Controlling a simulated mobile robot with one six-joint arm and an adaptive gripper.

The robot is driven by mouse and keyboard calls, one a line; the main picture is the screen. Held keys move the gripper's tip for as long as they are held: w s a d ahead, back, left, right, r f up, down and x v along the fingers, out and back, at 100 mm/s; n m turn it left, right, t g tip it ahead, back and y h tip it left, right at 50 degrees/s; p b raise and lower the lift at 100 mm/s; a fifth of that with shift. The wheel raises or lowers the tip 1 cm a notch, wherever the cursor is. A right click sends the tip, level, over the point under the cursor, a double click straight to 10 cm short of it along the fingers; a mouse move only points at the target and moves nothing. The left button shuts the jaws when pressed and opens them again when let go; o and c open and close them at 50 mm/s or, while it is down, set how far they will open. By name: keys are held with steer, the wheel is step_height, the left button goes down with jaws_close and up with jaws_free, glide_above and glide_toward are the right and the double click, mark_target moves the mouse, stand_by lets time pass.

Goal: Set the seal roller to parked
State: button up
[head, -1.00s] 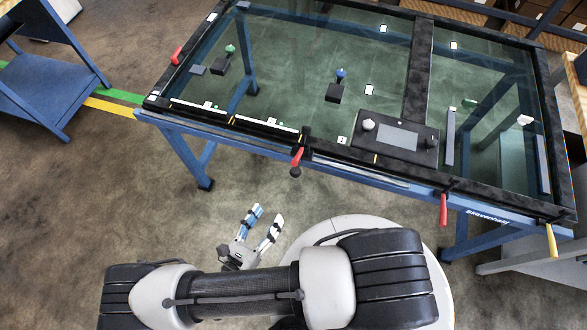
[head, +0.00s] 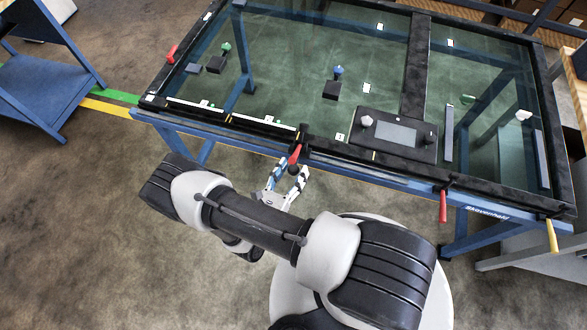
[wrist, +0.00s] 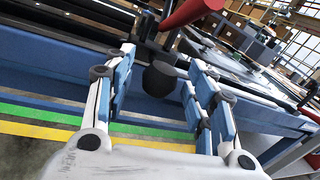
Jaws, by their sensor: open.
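A red lever (head: 295,154) hangs at the table's front edge, near the middle; no readable label shows whether it is the seal roller. In the wrist view, its red part (wrist: 190,14) is at the top and a dark round knob (wrist: 159,78) shows below it. My gripper (head: 291,171) is open just below the front edge at this lever. In the wrist view, the knob appears between the two spread fingers of my gripper (wrist: 161,60); I cannot tell whether either touches it.
The glass-topped table (head: 380,171) has a dark frame and blue legs. Another red handle (head: 443,206) and a yellow handle (head: 552,236) hang farther right on its front edge. A control panel (head: 396,134) sits on the top. Floor at the left front is clear.

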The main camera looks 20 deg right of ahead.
steer(key=shift+w+d, duration=0.4)
steer(key=shift+c, duration=0.5)
jaws_close()
